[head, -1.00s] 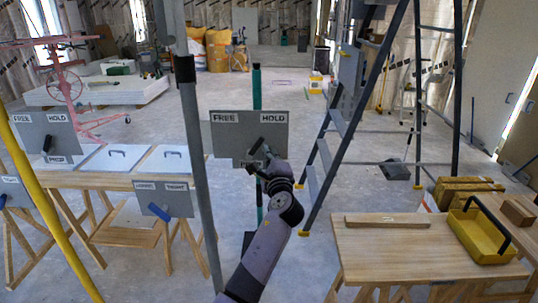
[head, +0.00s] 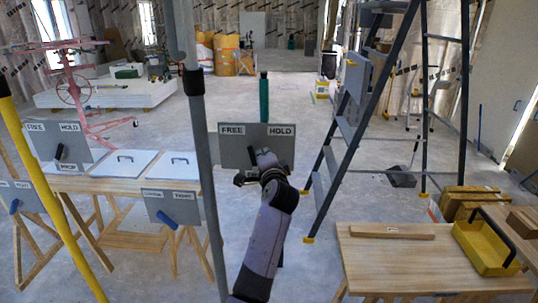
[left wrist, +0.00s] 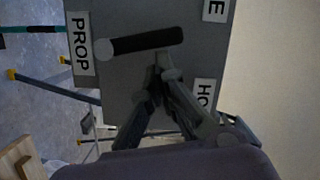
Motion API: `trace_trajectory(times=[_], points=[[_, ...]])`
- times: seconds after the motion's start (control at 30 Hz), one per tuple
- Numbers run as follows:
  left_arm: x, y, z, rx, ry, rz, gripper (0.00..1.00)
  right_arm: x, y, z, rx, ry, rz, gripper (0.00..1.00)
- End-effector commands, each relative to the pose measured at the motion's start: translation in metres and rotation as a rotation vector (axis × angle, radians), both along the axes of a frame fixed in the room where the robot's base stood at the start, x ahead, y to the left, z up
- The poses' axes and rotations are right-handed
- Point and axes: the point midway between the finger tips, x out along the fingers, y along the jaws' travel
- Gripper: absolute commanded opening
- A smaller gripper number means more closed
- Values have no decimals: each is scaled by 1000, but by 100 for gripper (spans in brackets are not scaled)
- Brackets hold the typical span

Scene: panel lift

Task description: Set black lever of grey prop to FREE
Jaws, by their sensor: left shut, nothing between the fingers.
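A grey plate (head: 233,151) marked FREE on the left and HOLD on the right stands mid-picture, in front of a teal post. In the left wrist view the plate (left wrist: 140,85) appears turned sideways and carries a PROP label. Its black lever (left wrist: 147,41) points away from the PROP label, roughly midway between the two words and tipped slightly towards FREE. The lever (head: 251,155) shows just left of my gripper in the head view. My left gripper (head: 262,163) is shut and empty. Its fingertips (left wrist: 165,66) are close beside the lever on the HOLD side; contact is unclear.
A grey pole (head: 200,145) rises left of the plate, and a yellow pole (head: 45,185) stands farther left. Another FREE/HOLD plate (head: 82,148) is by the left table. A stepladder (head: 365,110) stands right of the plate. A wooden table (head: 400,265) holds a yellow tray (head: 480,248).

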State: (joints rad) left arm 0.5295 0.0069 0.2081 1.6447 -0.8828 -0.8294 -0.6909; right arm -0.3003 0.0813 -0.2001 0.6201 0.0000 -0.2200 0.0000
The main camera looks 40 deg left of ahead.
Motion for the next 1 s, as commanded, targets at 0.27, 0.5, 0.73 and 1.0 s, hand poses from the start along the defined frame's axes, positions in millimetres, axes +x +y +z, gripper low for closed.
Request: trace_trajectory(times=[0.27, 0.5, 0.73, 1.0], points=[[-7, 11, 6, -183, -111, 0, 0, 0, 0, 16, 0, 0, 0, 40], [-11, 17, 7, -282, -173, 0, 0, 0, 0, 23, 0, 0, 0, 40], [-12, 19, 6, -325, -199, 0, 0, 0, 0, 26, 0, 0, 0, 40], [-12, 20, 6, -331, -202, 0, 0, 0, 0, 26, 0, 0, 0, 40]])
